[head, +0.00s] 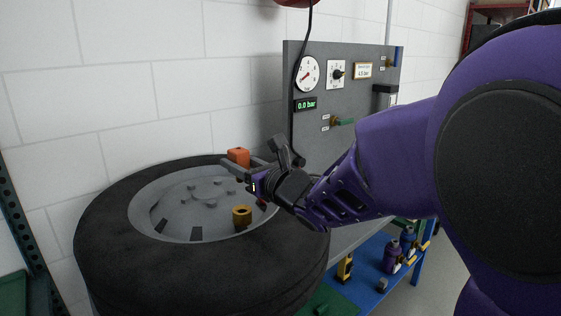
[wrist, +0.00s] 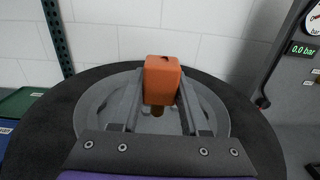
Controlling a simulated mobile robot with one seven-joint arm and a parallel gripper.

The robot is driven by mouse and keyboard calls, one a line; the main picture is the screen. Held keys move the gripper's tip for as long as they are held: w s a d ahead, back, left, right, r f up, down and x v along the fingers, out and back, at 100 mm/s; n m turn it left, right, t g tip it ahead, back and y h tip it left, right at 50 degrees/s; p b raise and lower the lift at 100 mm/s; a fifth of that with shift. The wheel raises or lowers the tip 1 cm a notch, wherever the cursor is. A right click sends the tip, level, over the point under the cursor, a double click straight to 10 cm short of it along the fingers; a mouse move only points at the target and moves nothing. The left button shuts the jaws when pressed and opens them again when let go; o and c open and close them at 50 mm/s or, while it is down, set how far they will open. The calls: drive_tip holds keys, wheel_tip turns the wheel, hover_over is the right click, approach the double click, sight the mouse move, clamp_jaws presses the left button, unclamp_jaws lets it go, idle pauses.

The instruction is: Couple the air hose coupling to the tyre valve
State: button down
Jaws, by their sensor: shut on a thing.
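My gripper (head: 243,170) is shut on an orange block-shaped piece, which I take to be the air hose coupling (head: 238,156), and holds it above the wheel rim. In the wrist view the coupling (wrist: 162,78) sits between the two fingertips (wrist: 161,103). A brass, round fitting, apparently the tyre valve (head: 242,215), stands on the near right part of the rim, below the coupling and apart from it in the head view. In the wrist view a small brass part (wrist: 157,112) shows under the coupling; I cannot tell whether they touch.
The large tyre (head: 120,245) lies flat around the grey rim. A grey panel (head: 345,100) with a gauge and a display reading 0.0 bar (head: 306,105) stands behind. A black hose (head: 297,80) hangs from above, close to my wrist.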

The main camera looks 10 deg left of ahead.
drive_tip(key=shift+b, duration=0.7)
drive_tip(key=shift+f+b, duration=0.25)
drive_tip(key=shift+b, duration=0.1)
wheel_tip(320, 180, down, 3)
drive_tip(key=b, duration=0.3)
drive_tip(key=shift+r, duration=0.1)
drive_tip(key=shift+f+b, duration=0.55)
drive_tip(key=shift+f, duration=0.65)
drive_tip(key=shift+f, duration=0.1)
drive_tip(key=shift+f, duration=1.1)
drive_tip(key=shift+f, duration=0.4)
drive_tip(key=shift+f, duration=0.35)
drive_tip(key=shift+c, duration=1.6)
unclamp_jaws()
